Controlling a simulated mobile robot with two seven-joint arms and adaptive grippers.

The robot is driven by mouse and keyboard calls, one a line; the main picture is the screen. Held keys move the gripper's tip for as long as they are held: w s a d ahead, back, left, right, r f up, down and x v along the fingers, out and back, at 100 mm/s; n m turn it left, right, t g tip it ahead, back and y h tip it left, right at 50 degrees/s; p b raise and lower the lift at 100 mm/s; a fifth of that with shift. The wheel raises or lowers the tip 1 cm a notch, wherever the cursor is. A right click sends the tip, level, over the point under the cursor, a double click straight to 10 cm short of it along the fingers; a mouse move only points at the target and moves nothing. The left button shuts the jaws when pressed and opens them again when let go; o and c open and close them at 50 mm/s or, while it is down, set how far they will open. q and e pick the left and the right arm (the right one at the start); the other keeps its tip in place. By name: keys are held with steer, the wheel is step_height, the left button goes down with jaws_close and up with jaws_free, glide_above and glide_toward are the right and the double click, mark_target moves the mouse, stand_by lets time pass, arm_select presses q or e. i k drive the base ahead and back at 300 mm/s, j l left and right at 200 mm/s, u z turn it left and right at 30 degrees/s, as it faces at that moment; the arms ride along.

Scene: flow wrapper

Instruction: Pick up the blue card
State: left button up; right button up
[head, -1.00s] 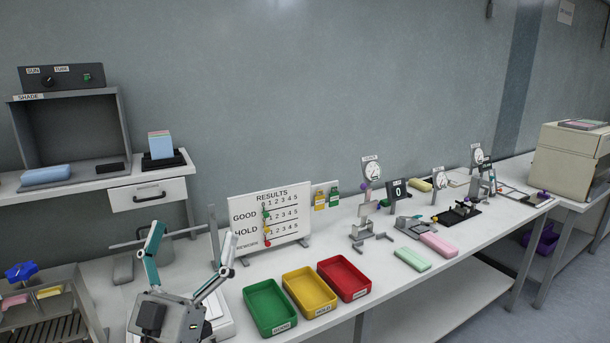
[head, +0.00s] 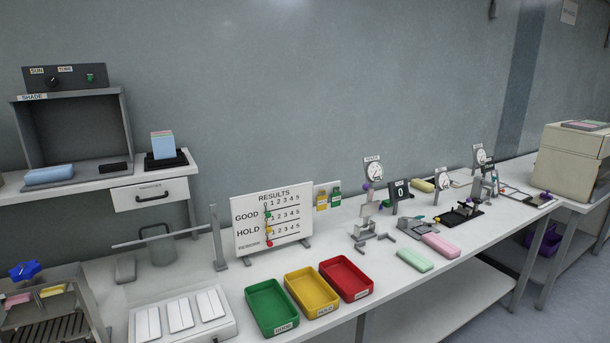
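A light blue upright block (head: 163,145), with a pinkish top edge, stands in a black holder (head: 166,161) on the raised shelf at the left. It looks like a stack of cards with a blue one in front, but single cards cannot be told apart. A light blue pack (head: 49,175) lies to its left, in the mouth of the grey shade box (head: 122,130). Neither of my grippers is in the head view now.
Green (head: 271,307), yellow (head: 311,293) and red (head: 346,279) trays line the bench front. A white results board (head: 273,218) stands behind them. A white unit with pale panels (head: 181,318) sits at left. A drawer (head: 150,195) is below the shelf. Gauges stand at right.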

mark_target(163, 147)
steer(key=j, duration=0.9)
steer(key=k+j, duration=0.15)
steer(key=j, duration=1.6)
